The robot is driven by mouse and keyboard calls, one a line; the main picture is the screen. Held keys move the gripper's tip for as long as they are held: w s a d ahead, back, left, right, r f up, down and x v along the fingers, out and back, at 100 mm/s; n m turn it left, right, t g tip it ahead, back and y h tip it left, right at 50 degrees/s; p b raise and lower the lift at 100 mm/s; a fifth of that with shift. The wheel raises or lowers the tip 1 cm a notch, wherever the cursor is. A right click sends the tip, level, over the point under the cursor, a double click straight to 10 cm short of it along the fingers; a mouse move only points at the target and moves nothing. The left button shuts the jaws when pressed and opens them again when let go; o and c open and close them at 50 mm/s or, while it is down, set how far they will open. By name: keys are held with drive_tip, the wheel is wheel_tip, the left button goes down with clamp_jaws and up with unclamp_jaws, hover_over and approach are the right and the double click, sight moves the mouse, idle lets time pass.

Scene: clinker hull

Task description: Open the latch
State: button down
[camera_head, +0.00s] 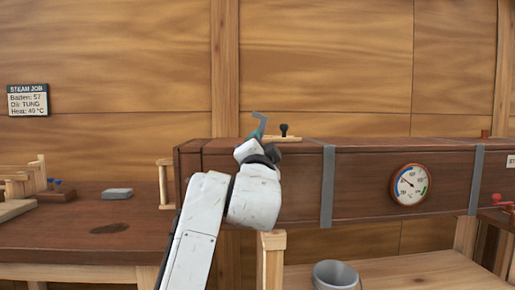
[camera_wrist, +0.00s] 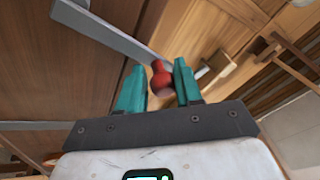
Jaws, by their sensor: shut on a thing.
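The latch shows in the wrist view as a flat grey metal bar (camera_wrist: 112,30) with a round red knob (camera_wrist: 161,84) near its end. The knob sits between the two teal fingers of my gripper (camera_wrist: 159,68), which is shut on it. In the head view my gripper (camera_head: 257,134) is at the top edge of the long brown wooden box, near its left end. The grey bar (camera_head: 261,119) stands up above the fingers there.
A black knob (camera_head: 284,129) on a light wooden strip stands on the box (camera_head: 360,160), right of my gripper. The box has grey straps (camera_head: 328,185) and a dial gauge (camera_head: 410,185). A metal bucket (camera_head: 335,275) stands below. A workbench (camera_head: 60,235) is at left.

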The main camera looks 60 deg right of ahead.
drive_tip(key=shift+w+a+f, duration=0.1)
drive_tip(key=shift+w, duration=0.1)
drive_tip(key=c, duration=1)
unclamp_jaws()
drive_tip(key=shift+o, duration=0.6)
drive_tip(key=shift+s, duration=0.1)
drive_tip(key=v, duration=1)
drive_tip(key=shift+s+a, duration=0.2)
drive_tip(key=shift+a, duration=0.1)
